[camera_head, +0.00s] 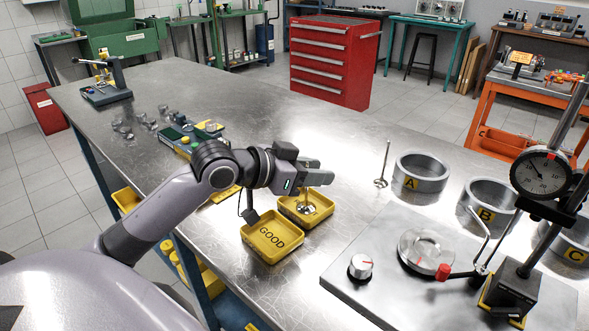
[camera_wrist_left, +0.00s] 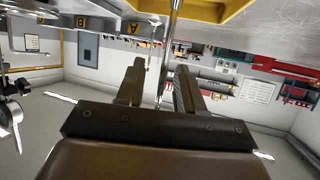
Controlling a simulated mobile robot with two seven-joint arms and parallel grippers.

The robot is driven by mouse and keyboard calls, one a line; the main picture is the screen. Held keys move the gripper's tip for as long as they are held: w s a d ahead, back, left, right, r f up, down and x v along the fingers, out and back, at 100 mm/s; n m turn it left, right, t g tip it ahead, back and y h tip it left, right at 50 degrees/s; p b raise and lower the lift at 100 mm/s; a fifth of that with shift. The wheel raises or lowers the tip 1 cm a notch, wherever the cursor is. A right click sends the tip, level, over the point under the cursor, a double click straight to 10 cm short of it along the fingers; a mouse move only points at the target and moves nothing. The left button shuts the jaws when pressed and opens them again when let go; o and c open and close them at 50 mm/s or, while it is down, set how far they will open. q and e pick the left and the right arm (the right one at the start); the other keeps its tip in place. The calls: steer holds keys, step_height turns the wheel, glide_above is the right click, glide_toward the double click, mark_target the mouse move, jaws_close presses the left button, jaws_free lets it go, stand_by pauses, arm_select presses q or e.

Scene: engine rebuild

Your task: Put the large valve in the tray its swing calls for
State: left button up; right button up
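A steel valve (camera_head: 307,208) stands head down in the yellow tray (camera_head: 327,222) behind the tray marked GOOD (camera_head: 270,238). Any marking on the rear tray is hidden. My left gripper (camera_head: 318,178) is above that rear tray. In the left wrist view, the fingers of my left gripper (camera_wrist_left: 158,92) are apart, with a thin stem (camera_wrist_left: 174,30) running between them, nearer one finger. Another valve (camera_head: 381,183) stands stem up on the bare table to the right. I cannot tell for certain which valve is the large one. My right gripper is out of view.
A dial gauge (camera_head: 542,174) stands on a grey plate (camera_head: 400,298) with a round clear-topped part and a red-tipped lever. Rings marked A (camera_head: 422,180), B (camera_head: 488,203) and C (camera_head: 572,240) stand behind it. Small parts lie at the table's far left.

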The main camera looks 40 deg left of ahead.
arm_select(q)
steer(key=v, duration=1.1)
steer(key=shift+s+a+b, duration=0.15)
steer(key=shift+s+b, duration=0.15)
steer(key=shift+b, duration=0.05)
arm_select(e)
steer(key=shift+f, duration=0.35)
arm_select(q)
steer(key=shift+r, duration=0.15)
